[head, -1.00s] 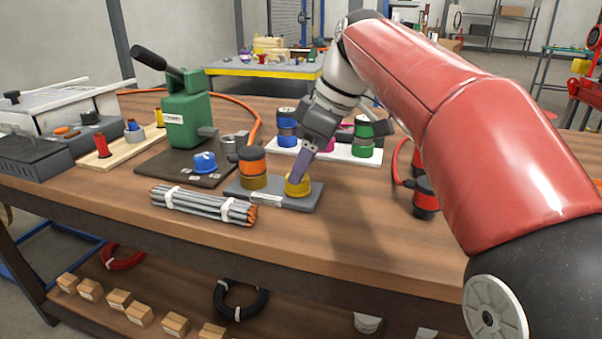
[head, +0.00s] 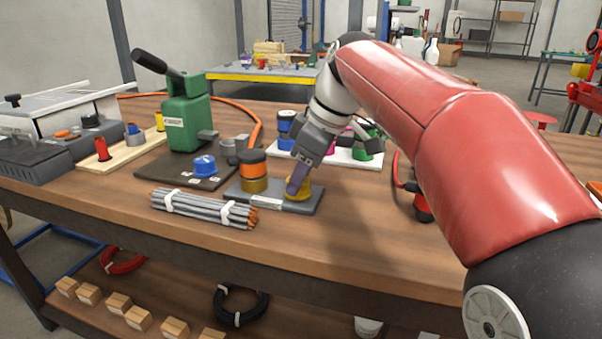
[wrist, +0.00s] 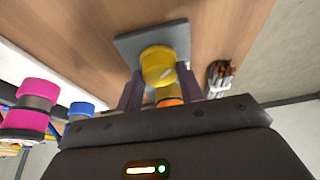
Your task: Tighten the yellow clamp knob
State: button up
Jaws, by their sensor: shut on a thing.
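The yellow clamp knob (head: 299,194) sits on the right half of a grey base plate (head: 275,202) on the bench. My gripper (head: 298,186) reaches down onto the knob from above, tilted, with its purple fingers around it. The fingers hide part of the knob in the head view. In the wrist view the knob (wrist: 158,66) lies between the two fingers, and my gripper (wrist: 160,85) is shut on it. An orange and brown knob (head: 252,171) stands on the left half of the same plate, close to the fingers.
A bundle of grey rods (head: 204,208) lies in front of the plate. A green pump (head: 187,122) and a blue knob (head: 204,165) stand on a dark mat to the left. A white board (head: 367,159) with coloured knobs lies behind my gripper. The bench front right is clear.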

jog(key=m, duration=0.2)
jog(key=m+t+h, duration=0.1)
jog(key=m, duration=0.1)
jog(key=shift+s+a+m+t, duration=0.1)
jog(key=shift+m+t, duration=0.2)
jog(key=m+p, duration=0.1)
jog(key=m, duration=0.1)
jog(key=m+t+h, duration=0.1)
jog(key=m, duration=0.1)
jog(key=shift+s+a+r+m+h+p, duration=0.1)
jog(key=shift+m+h+p, duration=0.2)
jog(key=shift+p, duration=0.05)
jog(key=m+h+p, duration=0.1)
jog(key=m, duration=0.3)
jog(key=shift+a+h, duration=0.1)
jog(key=shift+h, duration=0.3)
jog(key=shift+a+m+h+p, duration=0.1)
jog(key=shift+m+h+p, duration=0.65)
jog(key=shift+m, duration=1.65)
jog(key=o, duration=1)
